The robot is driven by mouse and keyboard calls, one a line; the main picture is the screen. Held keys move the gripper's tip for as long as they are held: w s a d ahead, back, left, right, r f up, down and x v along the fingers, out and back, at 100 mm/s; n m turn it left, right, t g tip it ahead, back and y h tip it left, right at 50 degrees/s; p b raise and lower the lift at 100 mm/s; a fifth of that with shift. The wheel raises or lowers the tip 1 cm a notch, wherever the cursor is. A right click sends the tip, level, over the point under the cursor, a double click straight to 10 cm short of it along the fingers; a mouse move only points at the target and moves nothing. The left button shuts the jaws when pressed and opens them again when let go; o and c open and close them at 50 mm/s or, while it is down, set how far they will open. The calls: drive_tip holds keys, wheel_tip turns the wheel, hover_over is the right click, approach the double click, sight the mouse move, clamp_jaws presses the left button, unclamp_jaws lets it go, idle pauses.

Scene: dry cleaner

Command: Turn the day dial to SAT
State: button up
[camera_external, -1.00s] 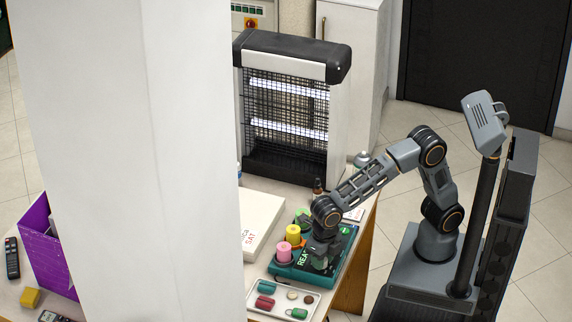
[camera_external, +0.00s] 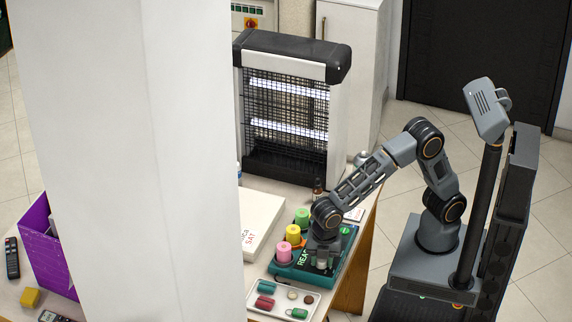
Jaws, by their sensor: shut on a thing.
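A white box (camera_external: 262,219) to the left carries the letters "SAT".
A white tray (camera_external: 262,312) with small coloured pieces lies in front of the teal box. A dark bottle (camera_external: 318,190) stands close behind my wrist. A black heater-like unit (camera_external: 290,165) stands at the back. A wide white pillar (camera_external: 130,160) hides the table's left part.

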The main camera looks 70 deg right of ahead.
drive_tip(key=m+p, duration=0.1)
drive_tip(key=m, duration=0.2)
drive_tip(key=shift+r+m, duration=0.1)
drive_tip(key=shift+m, duration=0.2)
drive_tip(key=m, duration=0.3)
drive_tip(key=shift+m+p, duration=0.3)
drive_tip(key=shift+p, duration=0.1)
drive_tip(key=m, duration=0.3)
drive_tip(key=shift+w+m+p, duration=0.1)
drive_tip(key=shift+m+p, duration=0.3)
drive_tip(key=m, duration=0.4)
drive_tip(key=shift+p, duration=0.3)
drive_tip(key=m, duration=0.4)
drive_tip(key=m+p, duration=0.1)
drive_tip(key=m, duration=0.3)
drive_tip(key=shift+m, duration=0.3)
drive_tip(key=m, duration=0.4)
drive_tip(key=shift+w+g, duration=0.1)
drive_tip(key=shift+g, duration=0.2)
drive_tip(key=shift+m+p, duration=0.3)
drive_tip(key=shift+m, duration=1.5)
